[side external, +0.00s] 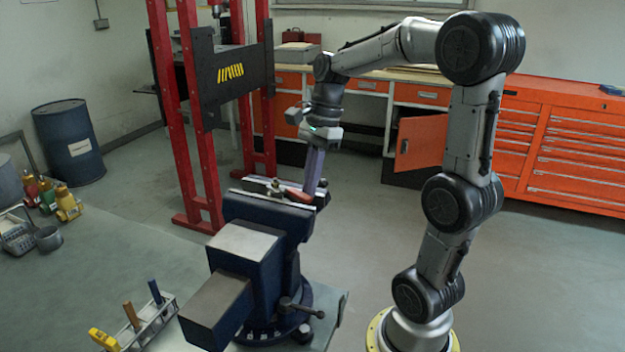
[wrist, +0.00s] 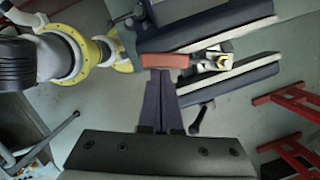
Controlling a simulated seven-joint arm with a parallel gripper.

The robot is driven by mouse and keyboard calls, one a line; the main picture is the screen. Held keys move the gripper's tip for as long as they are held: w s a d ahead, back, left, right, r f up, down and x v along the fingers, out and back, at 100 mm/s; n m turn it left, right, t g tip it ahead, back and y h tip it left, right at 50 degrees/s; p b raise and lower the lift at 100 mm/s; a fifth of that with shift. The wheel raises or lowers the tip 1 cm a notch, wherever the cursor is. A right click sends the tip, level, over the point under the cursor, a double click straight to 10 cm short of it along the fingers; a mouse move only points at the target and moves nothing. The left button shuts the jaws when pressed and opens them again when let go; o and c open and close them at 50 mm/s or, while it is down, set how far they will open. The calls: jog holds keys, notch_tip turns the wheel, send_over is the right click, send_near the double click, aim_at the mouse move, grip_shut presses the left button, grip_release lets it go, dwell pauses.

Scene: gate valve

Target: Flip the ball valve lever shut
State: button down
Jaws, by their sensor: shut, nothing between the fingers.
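A small brass-coloured ball valve (side external: 274,187) sits between the jaws of a blue bench vise (side external: 247,245); it also shows in the wrist view (wrist: 217,61). Its red lever (side external: 298,195) points right from the valve body in the side view. In the wrist view the lever (wrist: 168,61) points left, roughly along the gap between the jaws. My gripper (side external: 309,191) reaches down at the lever's free end, with its purple fingers together and empty. In the wrist view the fingertips (wrist: 160,72) meet the lever's lower edge; I cannot tell whether they touch it.
The vise jaws (wrist: 225,82) flank the valve closely. A red press frame (side external: 180,110) stands behind the vise. A tool rack (side external: 150,325) is at the front left. Orange cabinets (side external: 570,150) line the back. The air above the vise is clear except for my arm.

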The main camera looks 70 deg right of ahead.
jog(key=a+m, duration=0.3)
jog(key=shift+w+m+t+h, duration=0.3)
jog(key=shift+w+m+t, duration=0.1)
jog(key=a+m, duration=0.1)
jog(key=w+a+m, duration=0.1)
jog(key=m, duration=0.1)
jog(key=shift+w+a+m+t+h, duration=0.1)
jog(key=shift+w+m+t+h, duration=0.2)
jog(key=shift+h, duration=0.1)
jog(key=shift+w+a, duration=0.7)
jog(key=shift+w, duration=0.2)
jog(key=shift+w+a, duration=0.35)
jog(key=shift+w, duration=0.55)
